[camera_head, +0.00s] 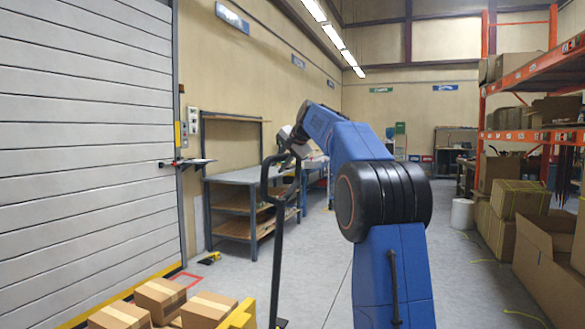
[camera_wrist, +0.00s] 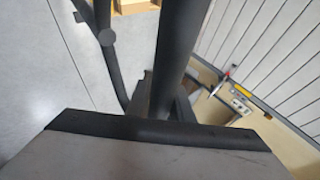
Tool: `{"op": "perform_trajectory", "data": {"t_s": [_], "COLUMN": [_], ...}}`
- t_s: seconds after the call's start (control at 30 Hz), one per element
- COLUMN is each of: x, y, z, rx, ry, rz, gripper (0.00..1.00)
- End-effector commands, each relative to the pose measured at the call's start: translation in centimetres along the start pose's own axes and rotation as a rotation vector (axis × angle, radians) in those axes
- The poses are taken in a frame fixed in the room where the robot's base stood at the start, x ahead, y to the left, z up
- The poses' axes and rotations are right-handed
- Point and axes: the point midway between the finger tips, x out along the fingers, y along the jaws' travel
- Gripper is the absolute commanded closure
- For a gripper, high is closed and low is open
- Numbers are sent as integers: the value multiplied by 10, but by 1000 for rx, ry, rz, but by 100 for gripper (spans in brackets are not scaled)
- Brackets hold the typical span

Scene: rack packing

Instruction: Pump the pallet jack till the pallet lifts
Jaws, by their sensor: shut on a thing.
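The pallet jack's black handle (camera_head: 277,235) stands upright left of my arm in the head view, with a loop at its top. My gripper (camera_head: 291,150) is at the top of that loop and shut on it; my own wrist partly hides the grip. In the wrist view, dark bars of the handle (camera_wrist: 182,45) run away from the gripper (camera_wrist: 165,108). Cardboard boxes (camera_head: 160,294) sit low at the left, beside a yellow part (camera_head: 241,315) at the bottom edge. The pallet and the forks are out of view or hidden, so its height cannot be told.
A large white shutter door (camera_head: 85,130) fills the left. A workbench (camera_head: 240,190) stands behind the handle. Orange racking (camera_head: 535,135) and open cartons (camera_head: 550,260) line the right. Grey floor is clear in the middle.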

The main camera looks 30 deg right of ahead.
Motion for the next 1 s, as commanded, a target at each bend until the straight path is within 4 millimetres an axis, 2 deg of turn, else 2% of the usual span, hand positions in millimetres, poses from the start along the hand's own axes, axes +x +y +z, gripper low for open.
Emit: {"op": "perform_trajectory", "data": {"t_s": [0.03, 0.2, 0.7, 0.73, 0.77, 0.8, 1.0], "x": [6, 13, 17, 17, 17, 17, 15], "y": [-3, -11, -13, -13, -13, -13, -14], "z": [3, 5, 7, 7, 7, 7, 6], "rx": [-1, -1, 1, 0, 0, 0, 0], "ry": [-5, -5, -8, -8, -8, -7, -5], "rz": [3, 4, 7, 7, 6, 6, 4], "gripper": [100, 100, 100, 73, 65, 61, 61]}}
